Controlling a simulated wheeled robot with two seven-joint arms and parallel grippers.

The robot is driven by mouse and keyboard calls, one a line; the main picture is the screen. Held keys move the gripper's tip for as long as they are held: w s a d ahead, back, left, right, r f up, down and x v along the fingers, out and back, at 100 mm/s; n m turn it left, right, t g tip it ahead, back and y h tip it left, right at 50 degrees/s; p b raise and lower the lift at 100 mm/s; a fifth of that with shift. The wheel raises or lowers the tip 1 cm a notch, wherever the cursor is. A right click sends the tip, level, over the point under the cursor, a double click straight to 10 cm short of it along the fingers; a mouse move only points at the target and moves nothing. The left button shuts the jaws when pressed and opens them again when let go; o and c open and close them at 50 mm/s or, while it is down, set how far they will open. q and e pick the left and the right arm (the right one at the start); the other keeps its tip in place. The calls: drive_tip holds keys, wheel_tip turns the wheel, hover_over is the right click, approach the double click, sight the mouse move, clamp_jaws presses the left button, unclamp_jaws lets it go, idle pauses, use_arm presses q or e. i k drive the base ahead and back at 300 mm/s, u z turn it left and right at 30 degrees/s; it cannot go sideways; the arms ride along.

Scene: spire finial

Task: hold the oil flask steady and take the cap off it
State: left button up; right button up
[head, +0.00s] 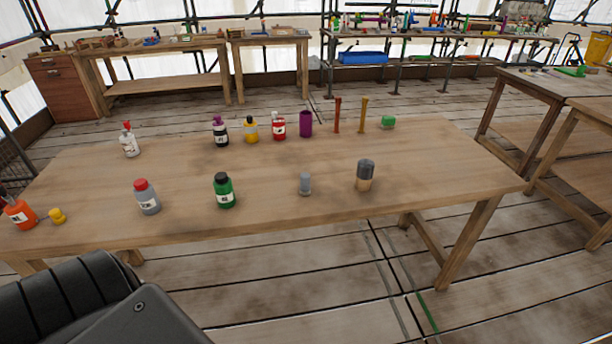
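Several capped bottles stand upright on the wooden table (265,178); I cannot tell which is the oil flask. In front are a grey bottle with a red cap (149,203), a green bottle with a black cap (224,194) and an orange bottle (20,214), partly cut by the left edge. Behind are a white bottle with a red top (129,145), a dark bottle with a purple top (221,135), a yellow bottle with a black cap (251,132) and a red bottle (279,129). Their labels are too small to read. Neither gripper is in view.
A small yellow piece (57,216), a grey cylinder (305,184), a dark-topped tan cylinder (365,177), a purple cylinder (306,124), two upright rods (337,115) and a green block (388,122) share the table. Its right end is clear. Workbenches (160,48) stand behind.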

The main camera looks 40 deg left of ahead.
sight(224, 193)
drive_tip(key=z, duration=0.3)
drive_tip(key=i, duration=1.35)
drive_tip(key=u, duration=2.3)
